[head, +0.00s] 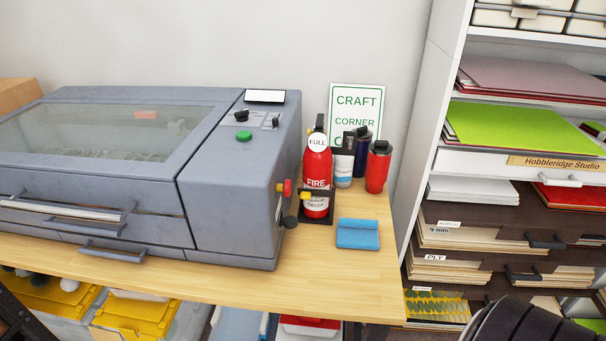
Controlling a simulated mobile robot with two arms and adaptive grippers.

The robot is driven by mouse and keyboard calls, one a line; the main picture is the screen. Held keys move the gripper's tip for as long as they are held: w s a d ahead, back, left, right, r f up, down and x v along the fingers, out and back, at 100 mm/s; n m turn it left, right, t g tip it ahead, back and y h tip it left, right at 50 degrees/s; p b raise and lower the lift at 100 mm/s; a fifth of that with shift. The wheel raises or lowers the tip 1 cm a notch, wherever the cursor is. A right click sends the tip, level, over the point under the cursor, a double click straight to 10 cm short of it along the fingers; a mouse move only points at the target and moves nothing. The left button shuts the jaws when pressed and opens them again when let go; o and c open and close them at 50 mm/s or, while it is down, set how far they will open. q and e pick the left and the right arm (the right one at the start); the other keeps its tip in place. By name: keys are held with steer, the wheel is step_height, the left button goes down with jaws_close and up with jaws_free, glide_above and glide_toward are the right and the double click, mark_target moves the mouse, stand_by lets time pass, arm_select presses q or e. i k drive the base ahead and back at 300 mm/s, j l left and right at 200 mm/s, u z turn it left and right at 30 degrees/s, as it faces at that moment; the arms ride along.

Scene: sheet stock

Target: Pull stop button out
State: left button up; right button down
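A grey bench-top machine (225,200) with a glazed lid stands on a wooden table. On the right side of its control housing, a red stop button (288,187) sticks out from a yellow collar (280,187). Whether it is pressed in or out cannot be told at this size. A black knob (290,222) is below it. A green button (243,136) is on top of the housing. Neither gripper shows in the head view. A dark rounded part, probably of my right arm, is at the bottom right corner.
A red fire extinguisher (317,165) in a black holder (322,217) stands close to the right of the stop button. A yellow part (305,195) is beside it. A folded blue cloth (358,233) lies in front. Bottles, a sign and a sheet-stock shelf (423,130) are further right.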

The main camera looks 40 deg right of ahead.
mark_target(285, 187)
steer(key=z, duration=1.1)
